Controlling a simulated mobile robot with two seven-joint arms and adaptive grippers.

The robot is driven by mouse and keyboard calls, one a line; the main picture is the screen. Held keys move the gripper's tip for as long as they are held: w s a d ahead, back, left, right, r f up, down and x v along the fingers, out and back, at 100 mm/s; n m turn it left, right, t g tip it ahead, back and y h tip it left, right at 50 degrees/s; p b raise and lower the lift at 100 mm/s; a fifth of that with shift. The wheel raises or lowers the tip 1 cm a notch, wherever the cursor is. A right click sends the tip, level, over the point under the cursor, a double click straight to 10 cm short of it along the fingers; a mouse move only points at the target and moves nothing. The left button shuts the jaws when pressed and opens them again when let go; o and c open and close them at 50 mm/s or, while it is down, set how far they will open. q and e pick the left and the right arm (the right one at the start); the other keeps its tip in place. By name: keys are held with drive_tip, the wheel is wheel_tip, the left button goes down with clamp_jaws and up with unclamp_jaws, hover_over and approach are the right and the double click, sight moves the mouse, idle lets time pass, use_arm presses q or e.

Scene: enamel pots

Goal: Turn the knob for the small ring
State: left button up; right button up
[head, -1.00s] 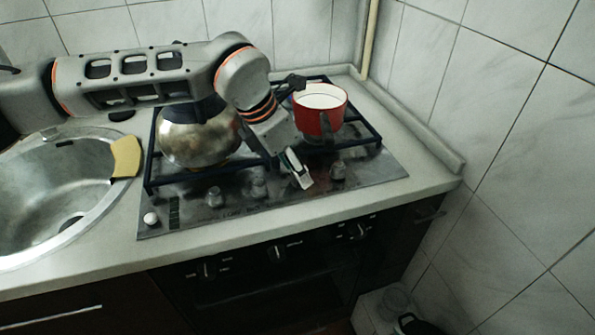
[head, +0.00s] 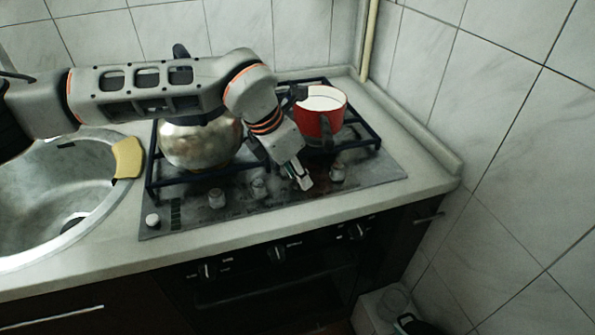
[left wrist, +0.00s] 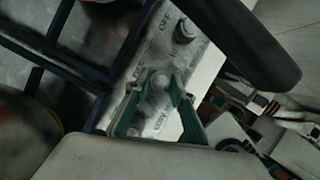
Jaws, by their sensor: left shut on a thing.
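The gas hob (head: 375,182) has a row of metal knobs along its front strip. My left gripper (head: 303,180) reaches down to this strip, between a middle knob (head: 259,188) and the rightmost knob (head: 337,172). In the left wrist view, its green-edged fingers (left wrist: 157,112) are closed around a round knob (left wrist: 160,82). Another knob (left wrist: 185,30) stands clear of the fingers beside an OFF mark. In the head view the held knob is hidden by the gripper. Its turn angle cannot be read. My right gripper is not in view.
A metal kettle (head: 200,143) stands on the left of the dark grate, partly behind my left arm. A red pot (head: 318,120) with a dark handle stands on the right, close to my wrist. A sink (head: 45,190) with a yellow sponge (head: 127,158) is at the left.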

use_arm(q)
drive_tip(key=shift+r+n+t+p, duration=0.3)
drive_tip(key=shift+n+p, duration=0.25)
drive_tip(key=shift+n, duration=0.05)
drive_tip(key=shift+s+n, duration=0.1)
drive_tip(key=shift+n, duration=0.3)
drive_tip(key=shift+d+f+n+t+y+p, duration=0.15)
drive_tip(key=shift+n+t+y+p, duration=0.15)
drive_tip(key=shift+n+y+p, duration=0.45)
drive_tip(key=shift+f+n, duration=0.1)
drive_tip(key=shift+n, duration=0.65)
drive_tip(key=o, duration=1.1)
